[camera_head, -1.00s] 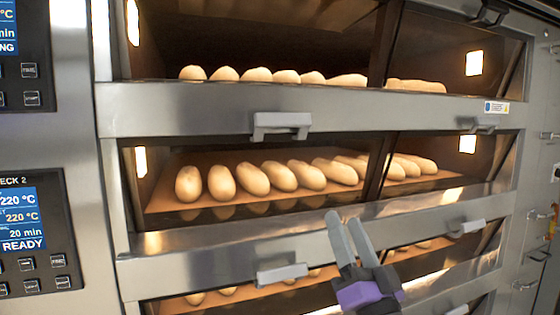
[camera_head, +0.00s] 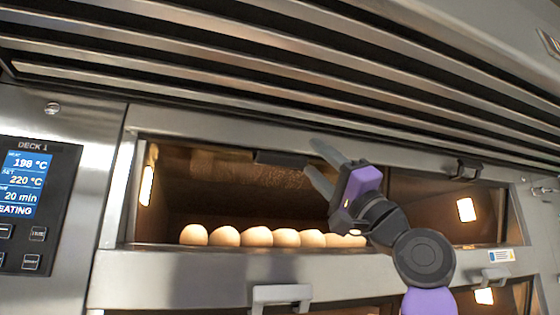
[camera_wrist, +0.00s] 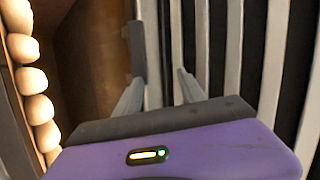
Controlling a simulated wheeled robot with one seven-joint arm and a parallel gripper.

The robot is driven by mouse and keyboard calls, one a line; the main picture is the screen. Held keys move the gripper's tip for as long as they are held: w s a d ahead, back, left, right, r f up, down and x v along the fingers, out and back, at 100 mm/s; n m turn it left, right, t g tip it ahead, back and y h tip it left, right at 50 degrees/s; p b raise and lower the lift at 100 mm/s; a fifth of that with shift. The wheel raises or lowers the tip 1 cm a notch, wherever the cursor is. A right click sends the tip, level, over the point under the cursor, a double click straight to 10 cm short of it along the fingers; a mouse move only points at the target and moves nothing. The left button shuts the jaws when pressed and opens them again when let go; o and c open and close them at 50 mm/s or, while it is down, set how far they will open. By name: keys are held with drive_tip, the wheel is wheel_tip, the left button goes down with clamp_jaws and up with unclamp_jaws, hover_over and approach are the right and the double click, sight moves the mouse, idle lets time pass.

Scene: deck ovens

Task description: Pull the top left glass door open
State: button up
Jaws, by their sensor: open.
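The top left glass door (camera_head: 240,188) is in the deck beside the DECK 1 panel and looks shut. Its dark handle (camera_head: 280,159) sits at the door's top edge. My gripper (camera_head: 313,155) is open, just right of the handle in the head view, fingers pointing left toward it. In the wrist view, a grey block that looks like the handle (camera_wrist: 137,45) is just beyond the left fingertip, and my open gripper (camera_wrist: 160,76) has nothing between its fingers. Whether a finger touches the handle I cannot tell.
Loaves (camera_head: 257,237) lie inside behind the glass. The top right door (camera_head: 435,210) has its own handle (camera_head: 468,170). Metal slats (camera_head: 260,75) run above the doors. A lower door's handle (camera_head: 281,295) protrudes below. The DECK 1 panel (camera_head: 32,200) is at left.

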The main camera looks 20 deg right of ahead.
sight(283, 162)
drive_tip(key=w+a+r+p, duration=0.1)
drive_tip(key=w, duration=0.1)
drive_tip(key=w+a+g+y+p, duration=0.1)
drive_tip(key=w+a, duration=0.1)
drive_tip(key=w+a+r+g+y+p, duration=0.1)
drive_tip(key=w+a, duration=0.1)
drive_tip(key=w, duration=0.1)
drive_tip(key=shift+a+r+p, duration=0.2)
drive_tip(key=shift+r+p, duration=0.1)
drive_tip(key=shift+p, duration=0.05)
clamp_jaws()
drive_tip(key=shift+g, duration=0.3)
idle(1.1)
